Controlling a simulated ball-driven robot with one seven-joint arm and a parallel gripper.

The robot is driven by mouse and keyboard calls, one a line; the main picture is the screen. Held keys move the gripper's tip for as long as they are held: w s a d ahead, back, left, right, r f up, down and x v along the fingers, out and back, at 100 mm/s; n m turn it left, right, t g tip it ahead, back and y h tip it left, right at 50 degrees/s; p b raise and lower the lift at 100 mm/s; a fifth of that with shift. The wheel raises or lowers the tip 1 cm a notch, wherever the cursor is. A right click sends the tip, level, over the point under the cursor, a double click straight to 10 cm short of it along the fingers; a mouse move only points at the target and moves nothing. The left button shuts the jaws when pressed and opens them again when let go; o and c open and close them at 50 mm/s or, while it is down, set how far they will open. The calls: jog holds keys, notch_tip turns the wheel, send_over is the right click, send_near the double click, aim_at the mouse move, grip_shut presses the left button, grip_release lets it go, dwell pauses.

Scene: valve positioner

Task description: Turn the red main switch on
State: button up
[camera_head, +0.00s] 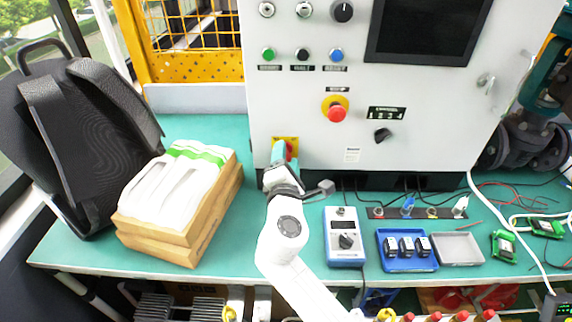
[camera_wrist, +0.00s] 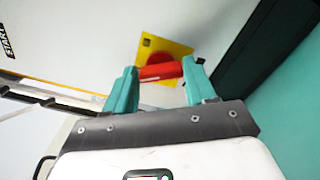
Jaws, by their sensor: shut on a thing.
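The red main switch (camera_wrist: 160,72) is a red handle on a yellow square plate (camera_wrist: 178,48), low on the left of the light grey cabinet front. In the wrist view the handle lies crosswise between the two teal fingers of my gripper (camera_wrist: 166,88). Both fingers are closed on its ends. In the head view my gripper (camera_head: 282,158) is at the switch and covers much of it; a bit of red handle (camera_head: 289,150) and yellow plate show there.
The cabinet (camera_head: 300,110) also carries a red emergency stop (camera_head: 337,113), small buttons, a black selector (camera_head: 383,135) and a dark screen (camera_head: 425,30). On the teal bench stand a wooden box (camera_head: 190,225), a grey-blue meter (camera_head: 344,250) and a blue tray (camera_head: 405,265).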

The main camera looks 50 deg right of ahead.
jog(key=m+b, duration=0.4)
jog(key=m, duration=0.1)
jog(key=f+m+b, duration=0.1)
jog(key=m+b, duration=0.1)
jog(key=shift+b, duration=0.3)
jog(key=shift+m+b, duration=3.15)
jog(key=shift+m, duration=0.65)
jog(key=o, duration=1)
jog(key=shift+r, duration=0.15)
jog(key=shift+o, duration=0.2)
jog(key=v, duration=1)
jog(key=shift+s+a, duration=0.25)
jog(key=shift+a, duration=0.05)
